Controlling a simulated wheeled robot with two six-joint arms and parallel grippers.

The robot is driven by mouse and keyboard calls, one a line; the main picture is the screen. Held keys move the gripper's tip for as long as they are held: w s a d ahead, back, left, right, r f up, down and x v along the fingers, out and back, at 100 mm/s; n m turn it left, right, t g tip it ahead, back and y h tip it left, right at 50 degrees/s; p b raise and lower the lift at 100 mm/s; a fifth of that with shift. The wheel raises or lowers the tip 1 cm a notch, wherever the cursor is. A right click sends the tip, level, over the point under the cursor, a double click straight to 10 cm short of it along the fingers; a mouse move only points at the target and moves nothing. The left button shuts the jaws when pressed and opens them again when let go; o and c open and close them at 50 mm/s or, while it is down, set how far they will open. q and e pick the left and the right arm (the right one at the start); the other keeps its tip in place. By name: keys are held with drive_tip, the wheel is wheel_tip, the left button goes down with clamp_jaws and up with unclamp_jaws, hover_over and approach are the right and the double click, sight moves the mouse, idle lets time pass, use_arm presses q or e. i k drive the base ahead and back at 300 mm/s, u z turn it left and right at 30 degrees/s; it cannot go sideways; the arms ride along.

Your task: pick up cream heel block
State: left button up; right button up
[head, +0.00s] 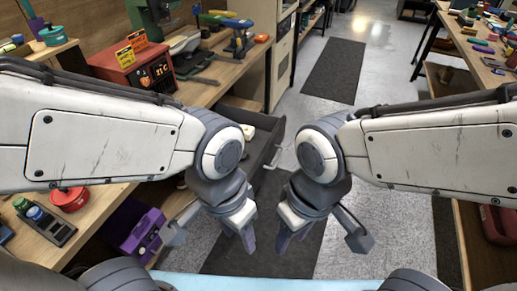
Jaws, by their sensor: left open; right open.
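A small cream piece (248,131), possibly the cream heel block, shows in the open dark drawer (270,146) beyond my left wrist. It is partly hidden by my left arm, so its full shape cannot be told. My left gripper (211,240) is open and empty, pointing down in the lower middle of the head view, nearer to me than the drawer.
A wooden workbench (205,88) along the left bears a red box with a display (135,65), a blue-topped tool (238,37) and other tools. A purple box (135,230) stands at lower left. Another cluttered bench (480,45) is at upper right.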

sight(249, 131)
drive_tip(key=u, duration=0.45)
drive_tip(key=i, duration=1.05)
drive_tip(key=u, duration=0.45)
